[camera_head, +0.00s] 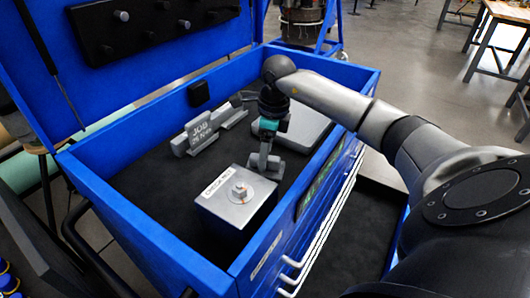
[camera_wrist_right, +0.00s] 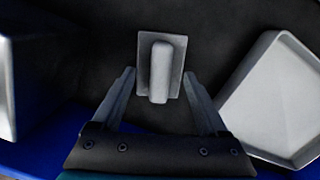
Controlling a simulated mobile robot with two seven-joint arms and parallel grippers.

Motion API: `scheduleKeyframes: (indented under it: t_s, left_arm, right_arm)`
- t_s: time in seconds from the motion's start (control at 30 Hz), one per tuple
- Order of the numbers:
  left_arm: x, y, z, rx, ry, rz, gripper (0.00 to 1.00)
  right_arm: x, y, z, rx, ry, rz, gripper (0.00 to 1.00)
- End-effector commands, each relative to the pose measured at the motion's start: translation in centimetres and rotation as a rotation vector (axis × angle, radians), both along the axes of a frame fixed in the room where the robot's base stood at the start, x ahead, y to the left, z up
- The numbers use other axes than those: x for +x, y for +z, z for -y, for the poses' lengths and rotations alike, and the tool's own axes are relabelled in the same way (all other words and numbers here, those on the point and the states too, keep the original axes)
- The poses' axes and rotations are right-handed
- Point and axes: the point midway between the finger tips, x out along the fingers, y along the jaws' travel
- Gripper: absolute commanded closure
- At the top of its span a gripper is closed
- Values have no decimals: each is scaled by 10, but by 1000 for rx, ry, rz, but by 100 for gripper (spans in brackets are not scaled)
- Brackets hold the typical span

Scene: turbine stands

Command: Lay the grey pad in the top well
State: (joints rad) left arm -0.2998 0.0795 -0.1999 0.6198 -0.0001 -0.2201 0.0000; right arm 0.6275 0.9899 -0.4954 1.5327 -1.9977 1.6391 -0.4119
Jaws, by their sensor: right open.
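The grey pad (camera_wrist_right: 144,88), a small square plate with a raised rounded bar on top, lies flat on dark lining in the right wrist view. In the head view the pad (camera_head: 277,173) is partly hidden by my right gripper (camera_head: 263,163), which points down over it. In the wrist view the right gripper's fingers (camera_wrist_right: 160,82) are spread, one on each side of the pad, with gaps showing on both sides. The top well (camera_head: 150,172) is the open, black-lined top of the blue chest. My left gripper is not in view.
A grey box with a bolt on top (camera_head: 250,211) stands at the front of the well. A pale shallow tray (camera_head: 309,125) lies to the right, also in the wrist view (camera_wrist_right: 275,100). Bare lining shows at left.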

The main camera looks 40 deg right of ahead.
Motion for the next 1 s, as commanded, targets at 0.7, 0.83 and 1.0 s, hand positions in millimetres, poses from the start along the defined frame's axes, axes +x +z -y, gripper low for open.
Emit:
scheduleKeyframes:
  t_s: [0.7, 0.83, 1.0]
  left_arm:
    - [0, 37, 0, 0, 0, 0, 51]
    - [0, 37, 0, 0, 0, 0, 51]
    - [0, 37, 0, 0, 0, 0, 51]
  right_arm:
    - [-5, 47, 4, -1, 0, 0, 23]
    - [-5, 47, 4, -1, 0, 0, 23]
    - [-5, 47, 4, -1, 0, -1, 23]
